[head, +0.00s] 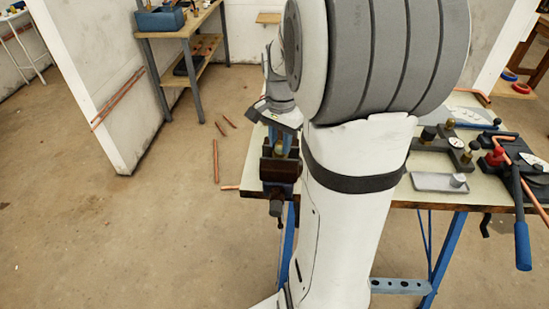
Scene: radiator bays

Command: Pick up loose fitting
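My arm fills the middle of the head view and hides much of the workbench (470,194). My gripper (282,140) is small and partly hidden, just above a dark vise (279,170) on the bench's left end. I cannot tell whether its fingers are open or shut. A small brass-coloured spot (280,150) shows between the gripper and the vise jaws. It may be a fitting, but it is too small to tell whether it is held, clamped or loose. A grey cylindrical piece (458,180) stands on a small grey tray (433,182) at the right.
A pipe bender with a blue-gripped handle (522,245) overhangs the bench's front right. A copper pipe (230,187) sticks out left near the vise. Copper pipes (215,160) lie on the floor. A white partition (100,80) stands left; the floor at front left is clear.

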